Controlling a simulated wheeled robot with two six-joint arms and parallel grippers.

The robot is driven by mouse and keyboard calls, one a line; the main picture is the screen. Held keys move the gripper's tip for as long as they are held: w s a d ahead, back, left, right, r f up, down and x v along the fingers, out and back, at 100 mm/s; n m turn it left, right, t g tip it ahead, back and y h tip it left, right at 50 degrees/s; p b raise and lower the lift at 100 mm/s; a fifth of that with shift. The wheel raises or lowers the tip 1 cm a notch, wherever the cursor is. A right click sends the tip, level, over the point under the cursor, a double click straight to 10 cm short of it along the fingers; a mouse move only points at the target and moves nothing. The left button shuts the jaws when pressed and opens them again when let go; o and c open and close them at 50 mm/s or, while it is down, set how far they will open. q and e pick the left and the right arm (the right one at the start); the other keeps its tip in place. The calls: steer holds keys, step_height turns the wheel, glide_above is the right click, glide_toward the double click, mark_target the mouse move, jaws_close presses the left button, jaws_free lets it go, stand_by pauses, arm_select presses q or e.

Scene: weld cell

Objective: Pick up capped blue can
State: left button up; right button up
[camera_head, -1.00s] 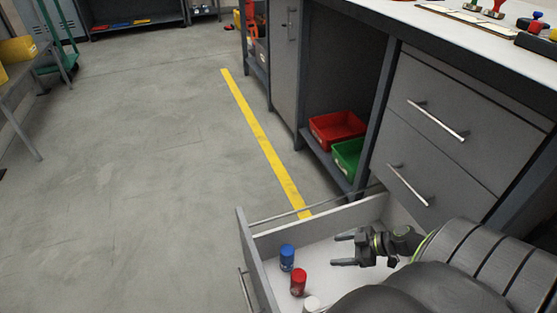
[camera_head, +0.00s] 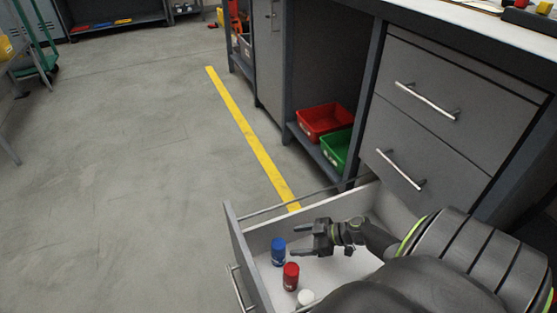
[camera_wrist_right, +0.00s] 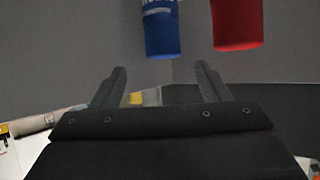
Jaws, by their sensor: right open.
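The capped blue can (camera_head: 278,252) stands upright in the open drawer, near its front left part. My right gripper (camera_head: 302,241) is open and empty, just right of the blue can in the head view, with its fingers pointing left toward it. In the right wrist view the blue can (camera_wrist_right: 162,30) is ahead of the open fingers (camera_wrist_right: 160,84), roughly between them and apart from them. A red can (camera_head: 291,276) stands beside the blue can. The red can also shows in the right wrist view (camera_wrist_right: 236,22), to the right. My left gripper is not in view.
The drawer (camera_head: 243,255) has raised walls around the cans. Red (camera_head: 323,121) and green (camera_head: 337,148) bins sit on the cabinet shelf behind. The floor to the left is clear.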

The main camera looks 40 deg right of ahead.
mark_target(281, 244)
steer(key=b+x, duration=0.1)
steer(key=x, duration=0.4)
steer(key=shift+a, duration=0.35)
steer(key=shift+r, duration=0.15)
steer(key=c, duration=1.5)
